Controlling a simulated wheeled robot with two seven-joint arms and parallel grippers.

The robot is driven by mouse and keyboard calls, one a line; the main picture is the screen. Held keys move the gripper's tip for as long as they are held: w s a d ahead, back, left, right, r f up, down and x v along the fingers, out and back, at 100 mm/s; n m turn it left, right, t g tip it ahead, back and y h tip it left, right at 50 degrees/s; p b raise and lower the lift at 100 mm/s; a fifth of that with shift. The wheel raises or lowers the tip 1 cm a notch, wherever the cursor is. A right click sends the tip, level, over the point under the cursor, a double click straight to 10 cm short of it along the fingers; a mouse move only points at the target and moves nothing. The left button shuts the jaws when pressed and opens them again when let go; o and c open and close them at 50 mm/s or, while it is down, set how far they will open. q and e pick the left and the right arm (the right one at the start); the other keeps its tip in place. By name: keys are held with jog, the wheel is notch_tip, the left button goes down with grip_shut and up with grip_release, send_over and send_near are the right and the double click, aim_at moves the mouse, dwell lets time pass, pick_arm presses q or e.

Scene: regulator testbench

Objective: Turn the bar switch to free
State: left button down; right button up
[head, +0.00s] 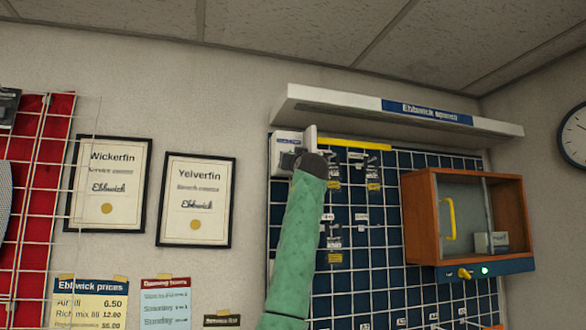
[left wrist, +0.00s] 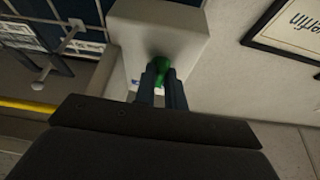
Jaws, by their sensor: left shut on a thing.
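The bar switch shows as a green bar (left wrist: 161,66) on the face of a white box (left wrist: 150,35) in the left wrist view. My left gripper (left wrist: 163,82) has its two dark fingers closed on the green bar. In the head view the white box (head: 281,153) is on the upper left of the blue grid panel, and my green left arm reaches up to it. There the arm's dark end hides the bar and the fingers. The bar's pointing direction and most of the box's label cannot be read. My right gripper is not in view.
A white shelf (head: 350,109) juts out just above the box. A wooden cabinet (head: 412,222) with a yellow handle stands out from the grid panel (head: 386,292) on the right. Framed certificates (head: 195,200) hang on the wall to the left. Small hooks with tags dot the panel.

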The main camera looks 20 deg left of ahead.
pick_arm(q)
jog(key=shift+s+a+r+m+t+h+b, duration=0.2)
jog(key=shift+m+h+b, duration=0.55)
jog(key=shift+m, duration=1.2)
jog(key=shift+w+d+m+t+h+b, duration=0.1)
jog(key=shift+m+t+h+b, duration=0.15)
jog(key=shift+m+h, duration=1.25)
jog(key=shift+s+a+r+m+t+h+b, duration=0.2)
jog(key=shift+m+h+b, duration=0.35)
jog(key=shift+m, duration=1.8)
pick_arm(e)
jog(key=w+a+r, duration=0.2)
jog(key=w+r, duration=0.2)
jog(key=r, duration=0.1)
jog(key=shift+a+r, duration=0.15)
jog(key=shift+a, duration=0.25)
pick_arm(q)
jog(key=shift+f, duration=0.1)
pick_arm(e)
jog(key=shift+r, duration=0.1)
pick_arm(q)
jog(key=c, duration=1.8)
grip_release()
jog(key=shift+o, duration=0.3)
jog(key=shift+w+d, duration=0.1)
jog(key=shift+d, duration=0.05)
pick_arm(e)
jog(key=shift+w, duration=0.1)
pick_arm(q)
jog(key=shift+f, duration=0.1)
